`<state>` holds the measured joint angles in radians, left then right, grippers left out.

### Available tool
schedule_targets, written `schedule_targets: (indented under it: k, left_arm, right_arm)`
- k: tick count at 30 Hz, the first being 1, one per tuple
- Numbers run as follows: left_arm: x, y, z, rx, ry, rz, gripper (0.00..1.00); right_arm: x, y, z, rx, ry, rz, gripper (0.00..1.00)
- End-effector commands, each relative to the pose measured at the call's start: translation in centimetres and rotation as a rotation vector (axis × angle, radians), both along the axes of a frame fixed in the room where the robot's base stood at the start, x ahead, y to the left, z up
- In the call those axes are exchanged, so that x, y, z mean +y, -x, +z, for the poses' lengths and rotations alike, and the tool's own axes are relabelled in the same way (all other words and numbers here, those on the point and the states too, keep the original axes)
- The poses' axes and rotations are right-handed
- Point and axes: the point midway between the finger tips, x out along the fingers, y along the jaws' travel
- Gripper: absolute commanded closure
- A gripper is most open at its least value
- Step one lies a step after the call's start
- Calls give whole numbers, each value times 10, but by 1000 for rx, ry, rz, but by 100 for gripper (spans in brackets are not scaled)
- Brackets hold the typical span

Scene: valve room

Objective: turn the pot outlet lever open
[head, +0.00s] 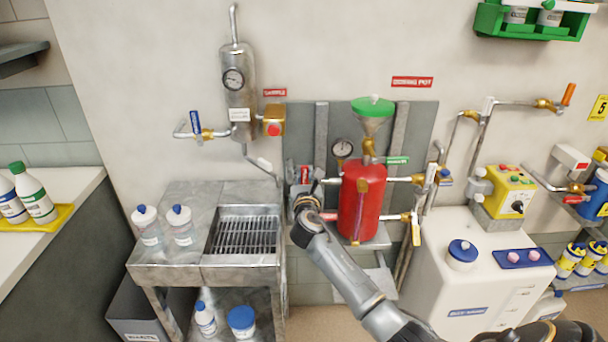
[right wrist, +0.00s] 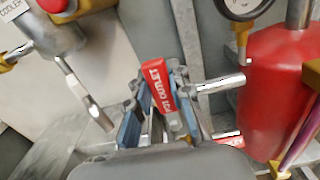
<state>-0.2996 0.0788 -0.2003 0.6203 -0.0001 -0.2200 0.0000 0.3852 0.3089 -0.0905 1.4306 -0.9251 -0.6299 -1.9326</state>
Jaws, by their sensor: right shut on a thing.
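The pot outlet lever (right wrist: 157,88) is red with white lettering and stands nearly upright between the fingers of my right gripper (right wrist: 158,104) in the right wrist view. The blue-padded fingers are shut on it from both sides. In the head view, my right gripper (head: 304,190) is left of the red dosing pot (head: 361,200), and the red lever (head: 304,173) shows just above it. The valve body under the lever is mostly hidden by the gripper. The red pot (right wrist: 285,90) also stands at the right of the wrist view. My left gripper is not in view.
A steel sink (head: 240,240) with a grate stands left of the gripper. A silver cooler (head: 239,90) hangs above it. A gauge (head: 342,148) and pipes crowd the pot. A white tank (head: 470,260) stands to the right.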

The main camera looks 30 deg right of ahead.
Motion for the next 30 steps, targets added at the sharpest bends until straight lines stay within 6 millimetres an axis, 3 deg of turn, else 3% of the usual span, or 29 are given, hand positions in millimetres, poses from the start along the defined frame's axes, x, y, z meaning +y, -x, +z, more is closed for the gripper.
schedule_targets:
  k: [14, 30]
  left_arm:
    - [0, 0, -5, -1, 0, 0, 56]
    - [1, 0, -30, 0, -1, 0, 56]
  right_arm:
    - [-19, 12, -6, -168, -276, 0, 100]
    - [-43, 27, -28, -437, -715, -1, 100]
